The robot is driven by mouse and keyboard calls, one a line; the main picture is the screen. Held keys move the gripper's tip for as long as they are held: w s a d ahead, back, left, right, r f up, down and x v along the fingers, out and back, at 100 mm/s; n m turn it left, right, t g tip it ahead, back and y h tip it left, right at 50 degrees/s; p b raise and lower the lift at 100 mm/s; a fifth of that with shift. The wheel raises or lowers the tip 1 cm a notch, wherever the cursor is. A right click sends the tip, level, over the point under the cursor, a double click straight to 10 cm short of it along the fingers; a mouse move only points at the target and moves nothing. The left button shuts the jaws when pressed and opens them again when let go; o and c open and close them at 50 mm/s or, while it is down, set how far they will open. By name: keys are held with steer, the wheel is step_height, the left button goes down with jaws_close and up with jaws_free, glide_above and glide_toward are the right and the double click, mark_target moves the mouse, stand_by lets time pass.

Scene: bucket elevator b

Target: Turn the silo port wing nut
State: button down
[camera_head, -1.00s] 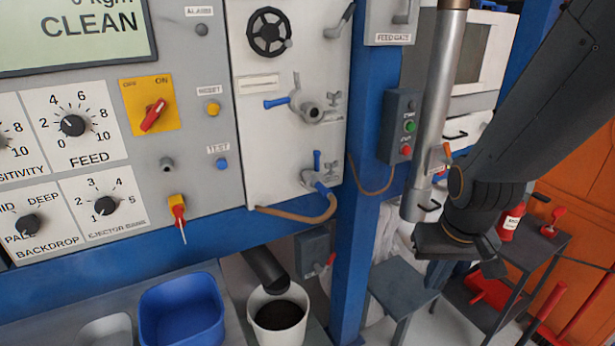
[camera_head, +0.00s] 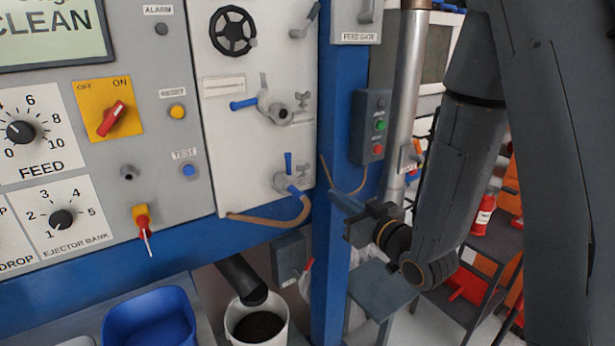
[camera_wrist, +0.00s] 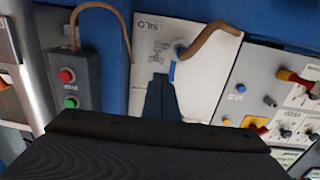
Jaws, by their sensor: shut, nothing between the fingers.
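The silo port (camera_head: 283,182) is the lower fitting on the white panel, with a blue lever (camera_head: 288,162) and a brown hose. A small grey wing nut (camera_head: 303,171) sits just right of it. In the wrist view, the wing nut (camera_wrist: 157,52) shows faintly near a SILO label, left of the port (camera_wrist: 181,50). My gripper (camera_head: 334,194) is shut and empty in front of the blue post, right of the port. In the wrist view, my fingertips (camera_wrist: 160,77) point toward the wing nut, with no contact discernible.
A similar port (camera_head: 275,106) with its own wing nut (camera_head: 302,99) is above. A control box (camera_head: 371,128) is on the blue post (camera_head: 333,260), close to my arm. The brown hose (camera_head: 275,219) curves below the silo port. A bucket (camera_head: 283,320) stands below.

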mark_target(301, 169)
steer(key=p+x, duration=0.1)
steer(key=x, duration=0.3)
steer(key=p+x, duration=0.2)
steer(key=x, duration=0.3)
steer(key=p+x, duration=0.1)
steer(key=x, duration=0.4)
steer(key=shift+r+p, duration=0.35)
steer(key=shift+p, duration=0.05)
